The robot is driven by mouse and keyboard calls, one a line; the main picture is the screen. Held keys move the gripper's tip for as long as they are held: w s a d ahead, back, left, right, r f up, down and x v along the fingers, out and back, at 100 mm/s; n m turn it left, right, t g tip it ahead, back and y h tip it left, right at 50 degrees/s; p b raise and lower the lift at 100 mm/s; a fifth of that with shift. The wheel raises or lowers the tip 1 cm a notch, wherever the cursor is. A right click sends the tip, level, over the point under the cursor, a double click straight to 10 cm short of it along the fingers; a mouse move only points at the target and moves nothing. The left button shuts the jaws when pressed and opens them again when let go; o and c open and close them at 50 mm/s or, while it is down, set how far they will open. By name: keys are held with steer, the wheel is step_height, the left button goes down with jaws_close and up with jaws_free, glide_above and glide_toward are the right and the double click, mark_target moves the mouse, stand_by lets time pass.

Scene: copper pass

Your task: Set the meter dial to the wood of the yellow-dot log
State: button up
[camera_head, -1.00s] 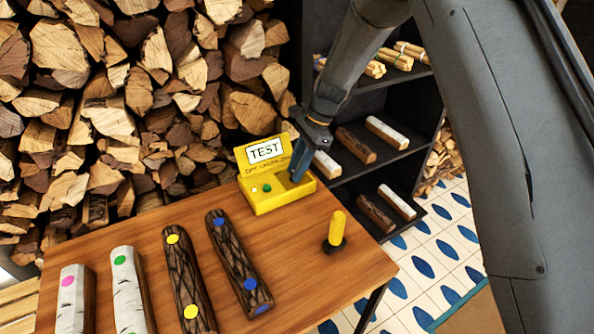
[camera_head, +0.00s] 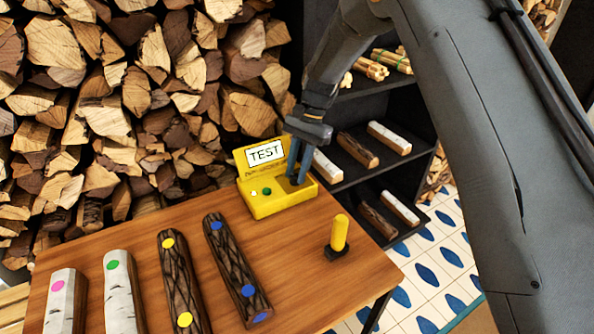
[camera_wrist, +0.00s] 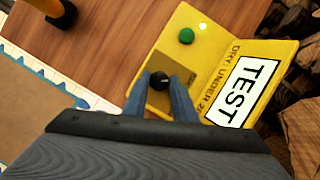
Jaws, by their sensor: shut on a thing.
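The yellow meter (camera_head: 275,205) stands at the back of the wooden table, with a raised panel reading TEST, a green button and a small light. My gripper (camera_head: 298,178) reaches down onto its right part. In the wrist view my gripper (camera_wrist: 168,85) has its fingers on either side of a black dial knob (camera_wrist: 159,80), shut on it. The yellow-dot log (camera_head: 182,280) lies on the table, with dark, deeply ridged bark and two yellow dots. The dial's markings cannot be read.
Beside it lie a dark blue-dot log (camera_head: 237,270), a pale green-dot log (camera_head: 123,295) and a pale pink-dot log (camera_head: 65,300). A yellow-handled tool (camera_head: 339,235) stands at the table's right. A black shelf (camera_head: 350,185) with logs is behind; stacked firewood fills the left.

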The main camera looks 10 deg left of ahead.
steer(key=o, duration=1)
steer(key=shift+r, duration=0.1)
steer(key=b+v, duration=0.2)
steer(key=v, duration=0.5)
steer(key=shift+w+r, duration=0.1)
steer(key=shift+r, duration=0.2)
